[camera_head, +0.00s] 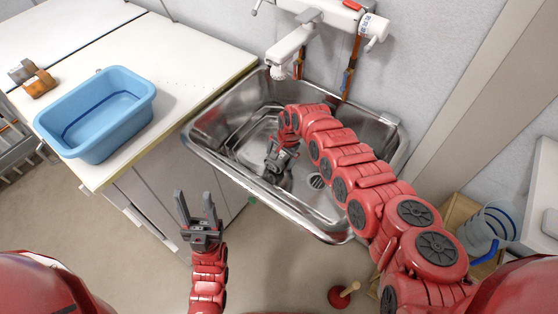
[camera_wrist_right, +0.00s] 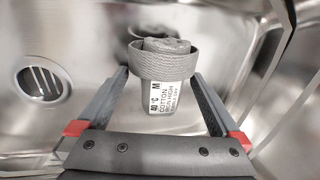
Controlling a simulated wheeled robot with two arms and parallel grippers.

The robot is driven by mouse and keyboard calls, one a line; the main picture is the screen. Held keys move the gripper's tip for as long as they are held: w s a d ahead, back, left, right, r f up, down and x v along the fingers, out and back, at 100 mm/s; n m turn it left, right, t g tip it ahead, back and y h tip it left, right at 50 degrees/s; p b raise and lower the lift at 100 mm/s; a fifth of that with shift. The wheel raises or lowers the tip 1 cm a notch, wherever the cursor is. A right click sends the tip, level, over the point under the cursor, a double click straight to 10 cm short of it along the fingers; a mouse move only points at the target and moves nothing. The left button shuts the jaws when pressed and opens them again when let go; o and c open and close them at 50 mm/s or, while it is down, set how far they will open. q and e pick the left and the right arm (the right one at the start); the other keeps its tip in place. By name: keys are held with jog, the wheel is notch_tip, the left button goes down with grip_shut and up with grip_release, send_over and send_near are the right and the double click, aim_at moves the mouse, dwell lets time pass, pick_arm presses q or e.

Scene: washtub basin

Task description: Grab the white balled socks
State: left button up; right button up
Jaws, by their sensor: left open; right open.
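The balled socks (camera_wrist_right: 165,68) show in the right wrist view as a greyish-white bundle with a ribbed cuff and a printed label, on the metal of the sink. They sit between the two spread fingers of my right gripper (camera_head: 279,163), with gaps visible at the sides. In the head view my right gripper reaches down into the sink (camera_head: 333,205), and I cannot make out the socks clearly there. My left gripper (camera_head: 196,199) is open and empty, fingers up, in front of the counter.
A blue tub (camera_head: 98,112) stands on the white counter (camera_head: 185,70) left of the sink. A white tap unit (camera_head: 300,42) overhangs the sink's back edge. The drain (camera_wrist_right: 45,84) lies left of the socks in the wrist view. A red plunger (camera_head: 341,296) stands on the floor.

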jog(key=shift+c, duration=0.2)
jog(key=c, duration=1.3)
jog(key=shift+r, duration=0.15)
